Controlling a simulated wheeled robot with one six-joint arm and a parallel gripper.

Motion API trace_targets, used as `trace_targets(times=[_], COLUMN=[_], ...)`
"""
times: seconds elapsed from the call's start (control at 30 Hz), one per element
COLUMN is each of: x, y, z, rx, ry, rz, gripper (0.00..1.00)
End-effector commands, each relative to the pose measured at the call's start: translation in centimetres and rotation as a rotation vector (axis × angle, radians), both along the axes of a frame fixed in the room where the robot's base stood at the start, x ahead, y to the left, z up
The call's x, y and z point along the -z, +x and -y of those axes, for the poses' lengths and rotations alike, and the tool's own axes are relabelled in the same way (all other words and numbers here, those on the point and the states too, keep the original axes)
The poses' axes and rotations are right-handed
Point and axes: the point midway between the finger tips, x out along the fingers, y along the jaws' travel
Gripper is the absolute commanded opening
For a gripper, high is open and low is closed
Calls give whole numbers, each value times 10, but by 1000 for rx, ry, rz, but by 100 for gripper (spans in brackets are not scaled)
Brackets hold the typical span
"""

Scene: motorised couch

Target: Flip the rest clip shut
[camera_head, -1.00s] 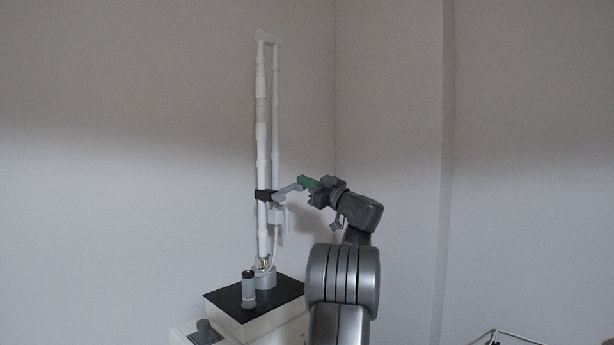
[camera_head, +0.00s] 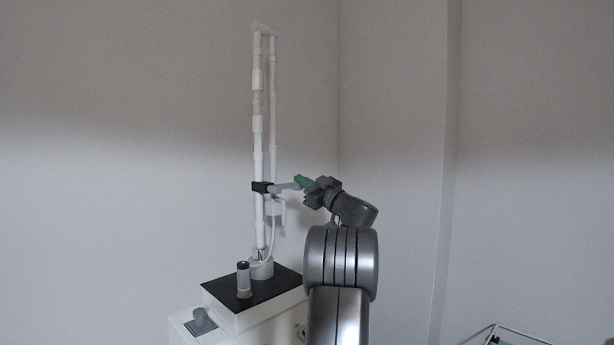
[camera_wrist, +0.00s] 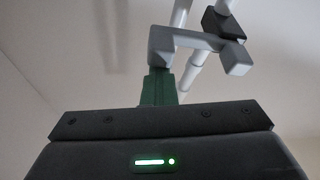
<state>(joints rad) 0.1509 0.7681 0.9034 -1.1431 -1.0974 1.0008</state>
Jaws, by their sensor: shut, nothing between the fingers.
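The rest clip is a black clamp (camera_head: 262,187) around the tall white pole (camera_head: 258,150), with a light grey lever (camera_head: 285,186) reaching right from it. In the wrist view the black clamp (camera_wrist: 225,23) is at the top right, and the bent grey lever (camera_wrist: 200,42) lies just beyond my fingers. My gripper (camera_head: 299,181) has green fingers that are shut with nothing between them. The fingers (camera_wrist: 158,86) end at or very near the lever's near end. I cannot tell if they touch. The fingertips are partly hidden behind the lever.
A second thin white pole (camera_head: 273,110) stands beside the first. A grey cylinder (camera_head: 244,282) stands on the black-topped white unit (camera_head: 280,286). Plain walls lie behind. A wire-framed box edge (camera_head: 515,333) shows at bottom right.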

Motion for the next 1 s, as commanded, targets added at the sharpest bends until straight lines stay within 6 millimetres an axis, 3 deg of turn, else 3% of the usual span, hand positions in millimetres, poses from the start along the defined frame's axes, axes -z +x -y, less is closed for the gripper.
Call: trace_targets(times=[0.47,1.0], x=[8,42], y=[-3,-70], z=[7,85], rx=[3,4], ry=[-1,-1], rz=[-5,-2], gripper=[0,0])
